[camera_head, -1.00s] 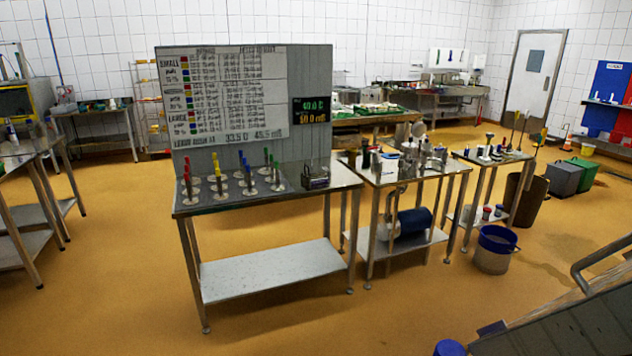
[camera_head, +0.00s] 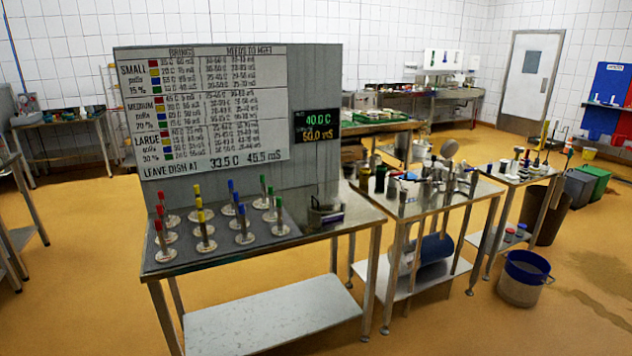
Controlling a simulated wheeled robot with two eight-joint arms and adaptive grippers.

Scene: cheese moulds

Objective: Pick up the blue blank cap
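Several thin upright pieces with round metal bases and coloured tops stand in rows on a dark mat (camera_head: 160,262) on the near metal table. Three have blue tops: a front one (camera_head: 243,224), a middle one (camera_head: 236,203) and a back one (camera_head: 230,189). They stand between the yellow-topped row (camera_head: 201,218) and the green-topped row (camera_head: 271,205). A red-topped row (camera_head: 160,238) is at the left. I cannot tell which blue one is the blank cap. Neither of my grippers is in view.
A board with a chart (camera_head: 210,110) and a display (camera_head: 317,125) reading 40.0 C and 50.0 mS rises behind the mat. A small metal dish (camera_head: 325,210) is right of it. A cluttered table (camera_head: 425,205) adjoins; a bucket (camera_head: 523,278) stands beyond. Floor at left is clear.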

